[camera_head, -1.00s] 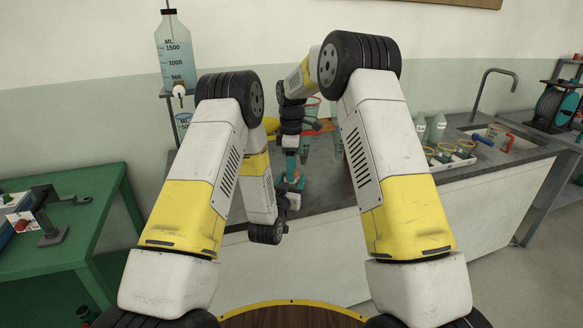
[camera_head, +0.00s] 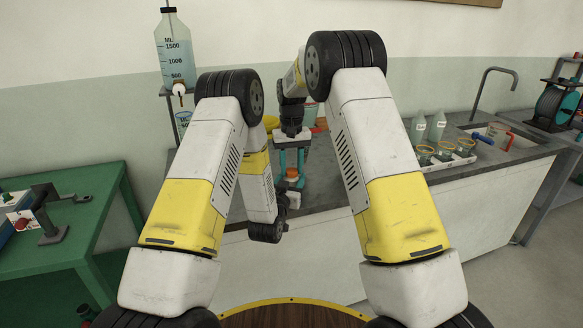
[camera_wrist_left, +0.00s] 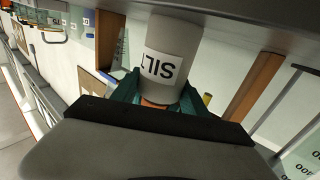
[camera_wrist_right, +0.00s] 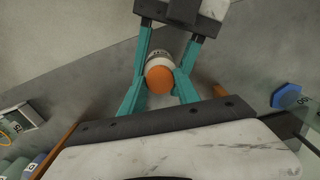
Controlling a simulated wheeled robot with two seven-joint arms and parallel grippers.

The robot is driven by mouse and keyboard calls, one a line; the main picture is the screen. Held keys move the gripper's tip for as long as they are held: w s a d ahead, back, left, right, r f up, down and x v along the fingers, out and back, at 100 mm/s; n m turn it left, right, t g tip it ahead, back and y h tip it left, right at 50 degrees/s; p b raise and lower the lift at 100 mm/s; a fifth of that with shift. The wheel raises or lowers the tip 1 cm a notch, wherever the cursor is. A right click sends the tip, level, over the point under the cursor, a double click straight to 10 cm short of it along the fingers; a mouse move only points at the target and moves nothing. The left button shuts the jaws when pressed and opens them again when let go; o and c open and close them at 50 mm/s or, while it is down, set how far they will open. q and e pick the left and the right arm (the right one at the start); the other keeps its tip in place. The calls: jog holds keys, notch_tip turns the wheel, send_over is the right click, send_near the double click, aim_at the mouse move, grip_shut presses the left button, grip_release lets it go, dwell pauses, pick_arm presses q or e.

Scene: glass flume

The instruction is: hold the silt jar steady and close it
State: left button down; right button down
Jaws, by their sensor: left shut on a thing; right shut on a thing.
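The silt jar is a pale grey cylinder (camera_wrist_left: 175,45) with a white SILT label, partly cut off in the left wrist view. Its orange lid (camera_wrist_right: 159,80) sits at the jar's mouth; whether it is fully seated I cannot tell. My left gripper (camera_head: 291,187) is low over the bench, shut on the jar body. My right gripper (camera_head: 292,166) points down from above, its teal fingers shut on either side of the lid. In the head view, the jar is mostly hidden by the fingers.
A blue hexagonal object (camera_wrist_right: 286,96) lies to the right in the right wrist view. A green table (camera_head: 60,215) stands left.

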jog(key=m, duration=0.3)
jog(key=shift+m, duration=0.4)
jog(key=c, duration=0.8)
grip_release()
notch_tip(320, 180, up, 12)
jog(key=shift+r, duration=0.1)
pick_arm(q)
jog(key=c, duration=0.5)
grip_release()
